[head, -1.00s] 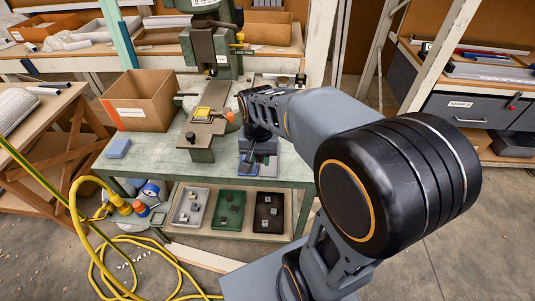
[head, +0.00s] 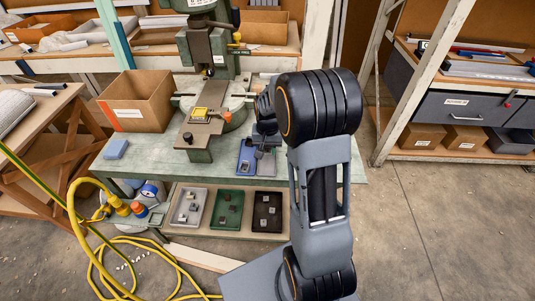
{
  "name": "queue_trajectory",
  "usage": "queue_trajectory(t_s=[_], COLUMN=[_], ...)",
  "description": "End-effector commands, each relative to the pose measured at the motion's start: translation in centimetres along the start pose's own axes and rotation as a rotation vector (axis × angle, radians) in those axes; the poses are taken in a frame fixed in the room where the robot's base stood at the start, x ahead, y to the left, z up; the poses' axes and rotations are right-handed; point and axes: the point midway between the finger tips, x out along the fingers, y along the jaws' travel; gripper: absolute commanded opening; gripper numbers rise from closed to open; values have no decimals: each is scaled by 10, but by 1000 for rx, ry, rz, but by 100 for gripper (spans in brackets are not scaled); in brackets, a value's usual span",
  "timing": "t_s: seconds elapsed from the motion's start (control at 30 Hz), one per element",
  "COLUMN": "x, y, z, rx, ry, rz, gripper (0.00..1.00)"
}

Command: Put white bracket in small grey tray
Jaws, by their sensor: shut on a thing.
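My gripper (head: 263,151) is small and dark in the head view, pointing down over the right part of the green bench top. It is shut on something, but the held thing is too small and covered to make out. No white bracket can be told apart in the view. Just below and beside the gripper are a blue tray (head: 246,155) and a grey patch to its right, partly covered by the gripper. A light grey tray (head: 181,219) with several small parts lies on the lower shelf, left of a green tray (head: 227,209) and a black tray (head: 268,211).
A fly press (head: 205,50) stands at the back of the bench (head: 140,163), left of my gripper. A cardboard box (head: 135,101) and a blue block (head: 115,149) are at the left. A yellow hose (head: 72,205) lies at the front left. The floor at right is clear.

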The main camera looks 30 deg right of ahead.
Motion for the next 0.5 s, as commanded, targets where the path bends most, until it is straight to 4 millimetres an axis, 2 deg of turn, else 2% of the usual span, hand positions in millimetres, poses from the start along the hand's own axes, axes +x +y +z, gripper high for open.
queue_trajectory(t_s=[0.1,0.2,0.5], x=[18,26,28], y=[0,0,0], z=[2,2,2], rx=[-1,-1,-1], ry=[-6,-3,-2], rz=[2,1,1], gripper=[0,0,0])
